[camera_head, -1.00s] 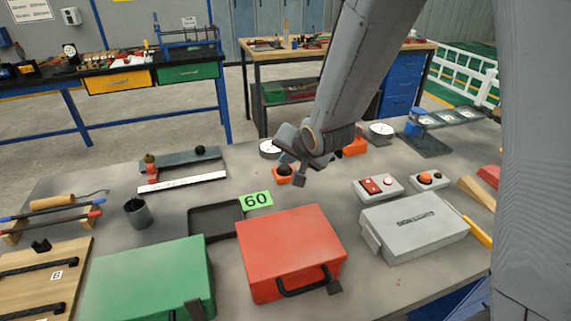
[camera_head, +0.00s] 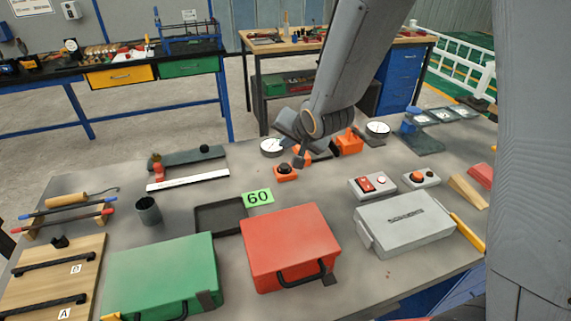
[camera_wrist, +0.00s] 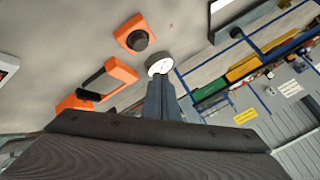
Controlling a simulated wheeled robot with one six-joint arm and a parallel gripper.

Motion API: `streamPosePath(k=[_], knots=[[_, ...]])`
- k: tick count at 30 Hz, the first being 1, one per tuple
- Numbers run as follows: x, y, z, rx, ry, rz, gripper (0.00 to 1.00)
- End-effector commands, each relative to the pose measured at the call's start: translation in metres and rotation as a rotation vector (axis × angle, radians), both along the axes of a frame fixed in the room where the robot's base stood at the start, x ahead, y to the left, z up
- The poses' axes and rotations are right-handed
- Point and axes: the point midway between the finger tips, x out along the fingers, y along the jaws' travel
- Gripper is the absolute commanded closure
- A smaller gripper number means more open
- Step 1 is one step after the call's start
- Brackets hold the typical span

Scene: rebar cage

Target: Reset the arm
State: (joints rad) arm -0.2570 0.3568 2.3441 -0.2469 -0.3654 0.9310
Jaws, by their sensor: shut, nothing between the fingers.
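My gripper (camera_head: 299,161) hangs from my grey arm over the back middle of the workbench (camera_head: 330,195), near an orange box with a black button (camera_head: 286,172). In the wrist view my gripper (camera_wrist: 160,82) shows as two dark fingers closed together, with nothing visible between them. Their tips appear close to a round white dial (camera_wrist: 160,62) in that view. The button box (camera_wrist: 136,34) stands apart from the fingers there. My forearm and wrist hide part of the bench behind them.
A red case (camera_head: 290,245), a green case (camera_head: 160,280) and a grey box (camera_head: 405,225) stand along the front. Orange parts (camera_head: 348,143) and dials sit near my gripper.

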Motion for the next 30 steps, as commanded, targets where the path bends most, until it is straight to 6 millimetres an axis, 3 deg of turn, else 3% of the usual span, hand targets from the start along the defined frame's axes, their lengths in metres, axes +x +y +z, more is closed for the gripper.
streamPosePath(k=[10, 14, 17, 21, 27, 30], knots=[[-0.001, -0.002, 0.000, -0.004, 0.001, -0.001, 1.00], [-0.014, -0.028, -0.002, -0.083, 0.040, 0.006, 1.00], [-0.043, -0.069, -0.007, -0.208, 0.123, 0.034, 1.00], [-0.106, -0.124, -0.014, -0.368, 0.294, 0.123, 1.00], [-0.188, -0.161, -0.015, -0.454, 0.492, 0.286, 1.00], [-0.208, -0.167, -0.015, -0.459, 0.536, 0.335, 1.00]])
